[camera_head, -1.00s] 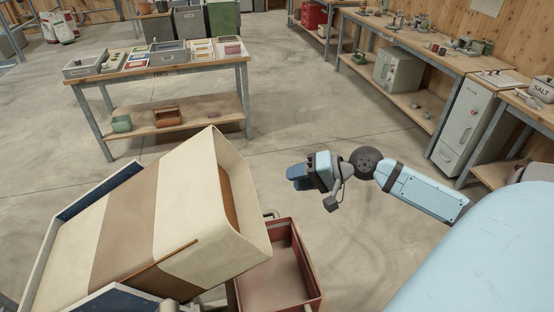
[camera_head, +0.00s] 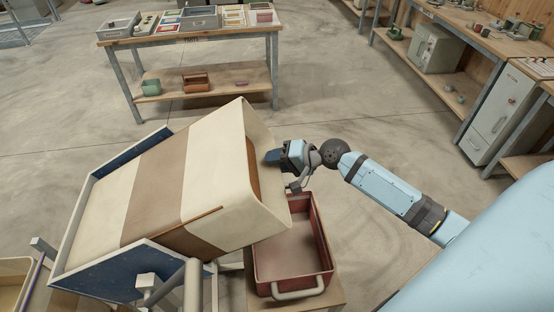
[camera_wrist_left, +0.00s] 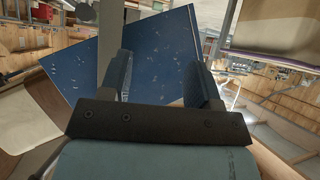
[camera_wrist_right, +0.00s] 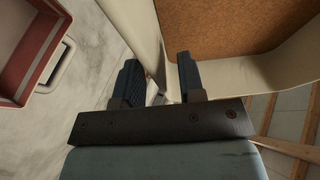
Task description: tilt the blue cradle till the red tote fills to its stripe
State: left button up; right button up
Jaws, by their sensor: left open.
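The blue cradle (camera_head: 105,275) holds a cream bin with a brown band (camera_head: 160,190), tilted with its mouth to the right. Orange-brown feed (camera_wrist_right: 225,25) shows inside the mouth in the right wrist view. The red tote (camera_head: 324,240) stands below the mouth; its visible floor looks bare. A pale stripe (camera_wrist_right: 40,70) runs along its wall. My right gripper (camera_head: 272,157) is beside the bin's lip, fingers apart; its wrist view (camera_wrist_right: 160,80) shows the lip beyond the fingertips; contact is unclear. My left gripper (camera_wrist_left: 162,80) is open before a blue panel (camera_wrist_left: 160,45).
The tote rests on a small wooden stand (camera_head: 330,293). A parts table (camera_head: 200,38) stands at the back, and a workbench (camera_head: 480,60) at the back right. A pale tray (camera_head: 12,285) is at the lower left. The floor between is clear.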

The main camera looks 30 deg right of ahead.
grip_shut()
dwell(1.4)
